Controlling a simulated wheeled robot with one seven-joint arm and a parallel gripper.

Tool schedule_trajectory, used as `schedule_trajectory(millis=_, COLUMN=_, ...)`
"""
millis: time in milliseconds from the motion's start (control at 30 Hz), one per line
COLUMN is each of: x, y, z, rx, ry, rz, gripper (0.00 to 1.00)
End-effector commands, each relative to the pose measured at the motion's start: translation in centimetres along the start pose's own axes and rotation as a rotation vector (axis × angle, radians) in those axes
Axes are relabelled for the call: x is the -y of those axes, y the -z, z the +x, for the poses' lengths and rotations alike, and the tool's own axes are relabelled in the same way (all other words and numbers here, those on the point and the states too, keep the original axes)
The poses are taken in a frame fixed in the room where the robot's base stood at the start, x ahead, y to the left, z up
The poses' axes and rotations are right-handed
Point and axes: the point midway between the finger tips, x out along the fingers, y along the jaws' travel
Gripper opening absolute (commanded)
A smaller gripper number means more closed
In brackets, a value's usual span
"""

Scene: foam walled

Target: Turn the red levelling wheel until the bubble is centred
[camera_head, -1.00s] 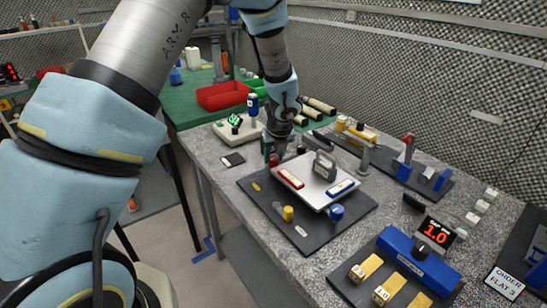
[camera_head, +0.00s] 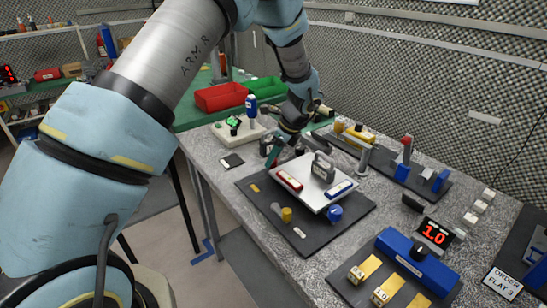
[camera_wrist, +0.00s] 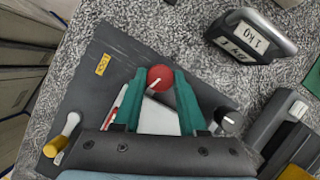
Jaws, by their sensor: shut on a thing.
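The red levelling wheel (camera_wrist: 160,78), with a white mark, sits between the green fingertips of my gripper (camera_wrist: 159,80), which is shut on it. In the head view my gripper (camera_head: 271,153) reaches down at the far left edge of the white plate (camera_head: 309,199), and the wheel is hidden there. The plate carries a red-framed vial (camera_head: 289,181), a blue-framed vial (camera_head: 339,189) and a grey weight (camera_head: 323,167). The bubbles are too small to judge. A yellow knob (camera_head: 286,214) and a blue knob (camera_head: 335,212) stand at the plate's near side.
The dark base board (camera_head: 262,205) lies on the speckled table. A dark block with a white label (camera_wrist: 250,40) shows in the wrist view. A blue fixture (camera_head: 415,262) and a red "1.0" display (camera_head: 434,234) stand at right. Red (camera_head: 221,97) and green bins stand behind.

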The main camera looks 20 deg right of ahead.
Motion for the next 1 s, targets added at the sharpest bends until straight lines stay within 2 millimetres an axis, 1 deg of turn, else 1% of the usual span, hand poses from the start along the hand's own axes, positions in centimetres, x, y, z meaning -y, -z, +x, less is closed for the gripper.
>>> schedule_trajectory(millis=200, x=0.02, y=0.07, z=0.04, rx=-0.001, ry=-0.022, rz=-0.051, gripper=0.0)
schedule_trajectory(millis=667, x=0.01, y=0.06, z=0.02, rx=-0.001, ry=-0.028, rz=-0.064, gripper=0.0)
schedule_trajectory(millis=700, x=0.01, y=0.06, z=0.02, rx=-0.001, ry=-0.027, rz=-0.063, gripper=0.42)
schedule_trajectory(millis=800, x=0.01, y=0.05, z=0.02, rx=-0.001, ry=-0.027, rz=-0.063, gripper=0.53)
schedule_trajectory(millis=1000, x=0.04, y=0.02, z=0.01, rx=0.0, ry=-0.027, rz=-0.063, gripper=0.54)
